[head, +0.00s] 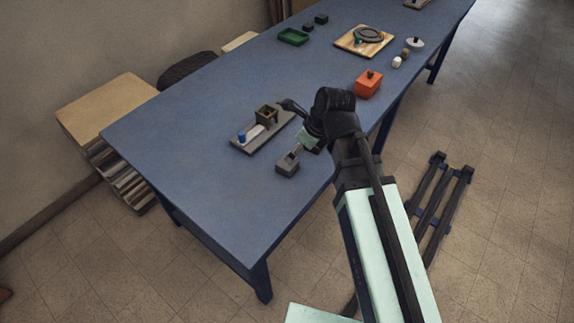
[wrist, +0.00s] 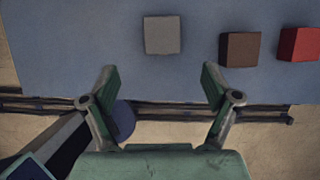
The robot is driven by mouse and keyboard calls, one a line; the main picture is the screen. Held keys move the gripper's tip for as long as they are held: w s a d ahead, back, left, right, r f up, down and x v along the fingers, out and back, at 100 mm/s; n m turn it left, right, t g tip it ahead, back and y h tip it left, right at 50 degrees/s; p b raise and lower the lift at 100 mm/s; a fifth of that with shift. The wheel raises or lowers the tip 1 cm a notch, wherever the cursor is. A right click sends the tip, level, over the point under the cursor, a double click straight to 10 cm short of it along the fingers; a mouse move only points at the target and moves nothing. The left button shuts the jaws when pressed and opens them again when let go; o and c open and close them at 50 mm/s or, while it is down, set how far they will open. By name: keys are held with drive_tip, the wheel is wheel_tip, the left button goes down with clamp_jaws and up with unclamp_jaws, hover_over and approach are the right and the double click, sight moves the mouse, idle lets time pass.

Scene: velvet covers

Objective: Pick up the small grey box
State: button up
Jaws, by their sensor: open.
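The small grey box (head: 286,167) sits on the blue table near its front edge, just below my gripper in the head view. In the wrist view the grey box (wrist: 162,35) lies ahead of the fingertips, roughly centred between them, with a gap in the picture. My gripper (wrist: 161,76) is open and empty, its two green fingers spread wide. In the head view my gripper (head: 302,144) is small and partly hidden by my own arm; its exact height over the table is hard to tell.
A brown box (wrist: 240,50) and a red box (wrist: 299,44) stand to the right in the wrist view. The table's near left part (head: 215,205) is clear.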

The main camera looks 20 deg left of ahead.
sight(287, 166)
drive_tip(key=shift+p+x, duration=0.6)
drive_tip(key=shift+x, duration=5.05)
drive_tip(key=shift+w, duration=0.2)
drive_tip(key=c, duration=1.2)
